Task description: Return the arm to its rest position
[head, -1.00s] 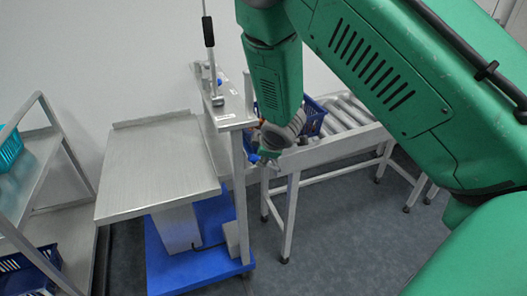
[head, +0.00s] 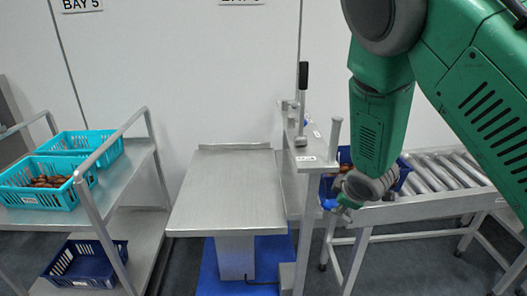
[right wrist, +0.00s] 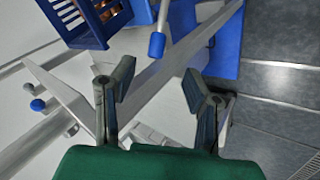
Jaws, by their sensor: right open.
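My right arm (head: 372,125) is green and comes in from the right in the head view, its forearm hanging down. My right gripper (right wrist: 160,95) is open in the right wrist view, with its two dark fingers well apart and nothing between them. In the head view the right gripper (head: 345,200) is small and partly hidden by the wrist, in front of a blue crate (head: 403,180) at the conveyor's left end. That crate, with brown dates in it, also shows at the top of the right wrist view (right wrist: 85,35). My left gripper is not in view.
A roller conveyor (head: 440,205) runs right. A post stand with a lever (head: 302,100) is close left of the gripper. A bare metal table (head: 228,190) stands in the middle. A rack (head: 135,215) at left holds turquoise crates (head: 40,195) and a dark blue crate (head: 85,280).

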